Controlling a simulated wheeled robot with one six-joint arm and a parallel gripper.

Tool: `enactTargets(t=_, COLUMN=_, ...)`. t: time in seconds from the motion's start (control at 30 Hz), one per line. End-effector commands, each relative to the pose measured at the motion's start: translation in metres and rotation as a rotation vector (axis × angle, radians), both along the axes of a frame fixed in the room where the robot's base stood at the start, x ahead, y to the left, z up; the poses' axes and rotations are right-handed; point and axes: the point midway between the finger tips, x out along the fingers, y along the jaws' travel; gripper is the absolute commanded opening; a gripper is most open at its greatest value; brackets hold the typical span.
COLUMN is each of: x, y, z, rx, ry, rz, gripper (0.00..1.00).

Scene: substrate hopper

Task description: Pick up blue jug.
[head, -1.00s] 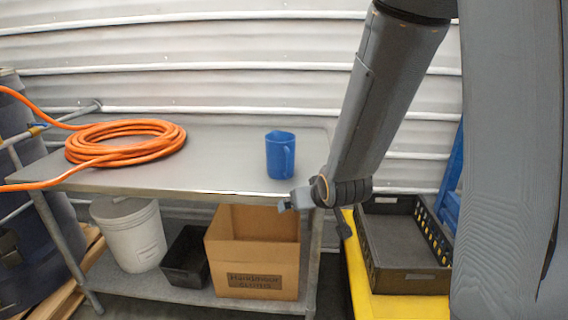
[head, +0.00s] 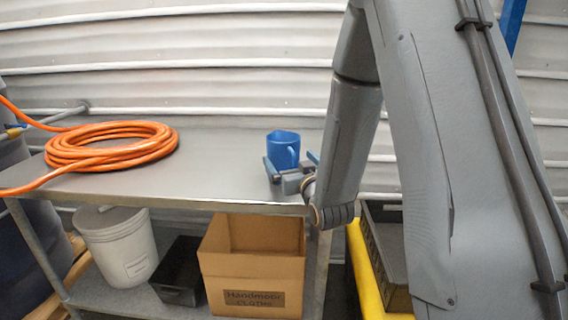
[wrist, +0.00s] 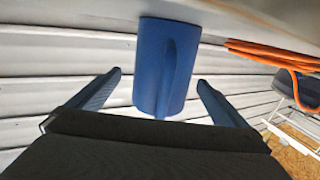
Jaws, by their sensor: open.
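The blue jug (head: 283,148) stands upright near the right end of the grey metal table (head: 215,180). Its handle faces my gripper. My gripper (head: 290,164) is open at the table's front edge, with its two fingers spread to either side of the jug in the head view. In the wrist view the jug (wrist: 166,68) shows between the two blue fingers (wrist: 160,92) and beyond them, with a gap on both sides. The jug's lower part is partly hidden by my gripper in the head view.
A coiled orange hose (head: 110,147) lies on the table's left half. Below are a white bucket (head: 118,245), a black bin (head: 180,272) and a cardboard box (head: 250,265). A dark crate (head: 385,250) stands on a yellow surface at right. The table between hose and jug is clear.

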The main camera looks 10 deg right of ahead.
Motion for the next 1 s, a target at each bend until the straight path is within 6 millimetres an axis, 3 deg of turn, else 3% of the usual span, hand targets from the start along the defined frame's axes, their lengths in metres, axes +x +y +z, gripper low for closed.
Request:
enactTargets(t=0.23, x=0.033, y=0.008, z=-0.001, rx=0.0, ry=-0.001, rz=0.003, gripper=0.98)
enactTargets(t=0.57, x=0.039, y=0.009, z=-0.002, rx=0.0, ry=0.0, rz=0.004, gripper=0.96)
enactTargets(t=0.9, x=0.039, y=0.01, z=-0.002, rx=0.0, ry=0.0, rz=0.005, gripper=0.41)
enactTargets(t=1.0, x=0.039, y=0.01, z=-0.001, rx=0.0, ry=-0.002, rz=0.005, gripper=0.41)
